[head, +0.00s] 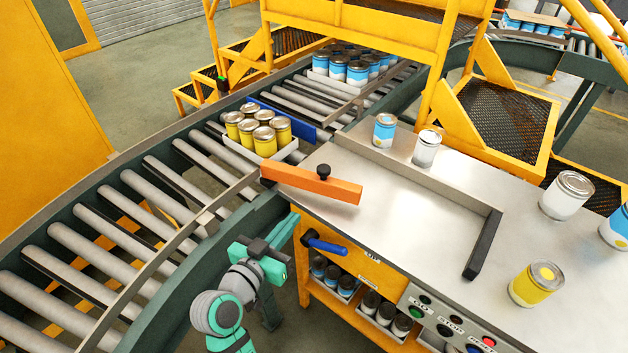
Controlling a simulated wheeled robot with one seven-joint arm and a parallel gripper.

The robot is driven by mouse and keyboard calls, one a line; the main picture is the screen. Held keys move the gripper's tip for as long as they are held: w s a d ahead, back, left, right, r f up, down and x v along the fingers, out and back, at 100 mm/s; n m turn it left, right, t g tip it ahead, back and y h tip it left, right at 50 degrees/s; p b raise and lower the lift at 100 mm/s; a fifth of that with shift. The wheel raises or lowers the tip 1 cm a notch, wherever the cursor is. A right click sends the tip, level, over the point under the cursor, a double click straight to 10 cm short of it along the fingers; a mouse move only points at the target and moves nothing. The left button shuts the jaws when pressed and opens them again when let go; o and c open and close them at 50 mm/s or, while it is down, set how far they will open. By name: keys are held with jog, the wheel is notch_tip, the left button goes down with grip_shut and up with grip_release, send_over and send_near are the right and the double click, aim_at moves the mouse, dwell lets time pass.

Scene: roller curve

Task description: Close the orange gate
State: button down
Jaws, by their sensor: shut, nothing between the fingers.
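The orange gate (305,182) is a long flat bar with a black knob (324,171) on top. Its left end is at the conveyor's edge beside a tray of yellow cans, and the rest reaches right over the steel table. My gripper (292,218) is shut and empty. In the picture it is below the gate, near the table's front left corner and apart from the gate. The fingertips are small here, and their height against the gate is hard to judge.
A white tray (289,154) of yellow cans sits on the curved roller conveyor (120,225), against a blue bar (290,117). A blue handle (325,245) sticks out below the table edge, close right of my gripper. Loose cans stand on the table (410,230); its middle is clear.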

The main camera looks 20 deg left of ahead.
notch_tip(320, 180, up, 3)
jog(key=a+m, duration=0.1)
send_near(321, 174)
jog(key=shift+m+h, duration=0.3)
jog(key=shift+h, duration=0.1)
jog(key=x, duration=0.6)
jog(key=shift+w+a, duration=0.3)
jog(key=shift+w+d+f, duration=0.1)
